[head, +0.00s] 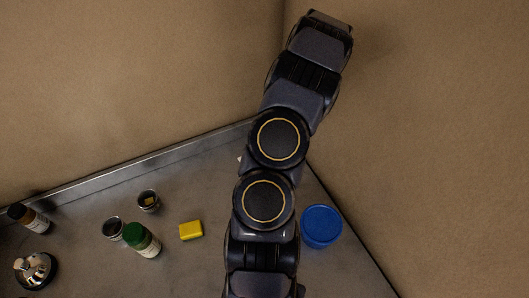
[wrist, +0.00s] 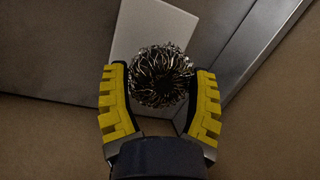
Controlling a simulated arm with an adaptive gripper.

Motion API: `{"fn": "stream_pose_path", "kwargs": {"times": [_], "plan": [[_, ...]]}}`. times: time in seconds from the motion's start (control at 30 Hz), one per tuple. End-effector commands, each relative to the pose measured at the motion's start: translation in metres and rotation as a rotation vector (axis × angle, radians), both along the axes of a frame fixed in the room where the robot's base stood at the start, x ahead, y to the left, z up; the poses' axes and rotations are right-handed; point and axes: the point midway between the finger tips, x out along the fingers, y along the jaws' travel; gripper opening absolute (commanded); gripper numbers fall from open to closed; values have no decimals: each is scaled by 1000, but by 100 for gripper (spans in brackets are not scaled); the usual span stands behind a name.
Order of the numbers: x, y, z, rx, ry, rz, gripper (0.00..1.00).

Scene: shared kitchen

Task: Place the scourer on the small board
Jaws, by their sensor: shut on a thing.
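The scourer (wrist: 160,76) is a round tangle of shiny metal wire. It shows in the wrist view between the two yellow-padded fingers of my gripper (wrist: 160,82), which is shut on it. The small board (wrist: 143,27) is a flat pale rectangle behind the scourer in the wrist view. The scourer covers part of it, and I cannot tell how much gap lies between them. In the head view my arm hides the scourer and most or all of the board.
On the grey counter (head: 85,212), a blue round container (head: 321,227) stands right of my arm. To the left are a yellow sponge (head: 191,230), a green-capped jar (head: 141,239), small metal cups (head: 148,201) and a dark-capped jar (head: 28,218). Brown walls meet behind.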

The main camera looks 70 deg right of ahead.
Motion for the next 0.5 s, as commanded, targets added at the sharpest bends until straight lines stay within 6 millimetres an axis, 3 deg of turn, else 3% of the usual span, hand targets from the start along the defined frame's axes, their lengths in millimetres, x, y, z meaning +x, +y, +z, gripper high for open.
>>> {"fn": "stream_pose_path", "kwargs": {"times": [0.3, 0.5], "plan": [[1, -4, -35, 2, 0, 1, 43], [1, -4, -35, 0, 0, 1, 43]]}}
